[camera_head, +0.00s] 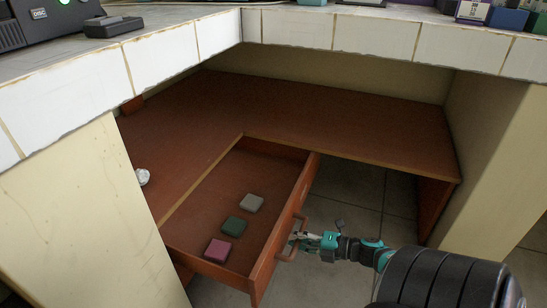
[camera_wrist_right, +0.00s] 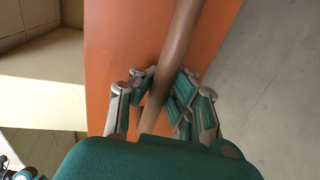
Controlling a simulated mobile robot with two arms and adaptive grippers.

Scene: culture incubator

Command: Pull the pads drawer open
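The pads drawer (camera_head: 200,220) is a reddish-brown wooden drawer that stands open from under the desk. A grey pad (camera_head: 251,203), a green pad (camera_head: 234,226) and a pink pad (camera_head: 217,250) lie inside it in a row. My right gripper (camera_head: 298,240) is at the bar handle (camera_head: 287,255) on the drawer's front. In the right wrist view the handle bar (camera_wrist_right: 178,50) runs between the fingers of my right gripper (camera_wrist_right: 158,95), which appear closed around it. My left gripper is not in view.
A brown shelf surface (camera_head: 330,115) lies around the drawer under the white tiled counter (camera_head: 290,28). Pale side walls (camera_head: 85,215) stand left and right. A small white object (camera_head: 143,177) lies left of the drawer. Tiled floor (camera_head: 350,200) is free at the right.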

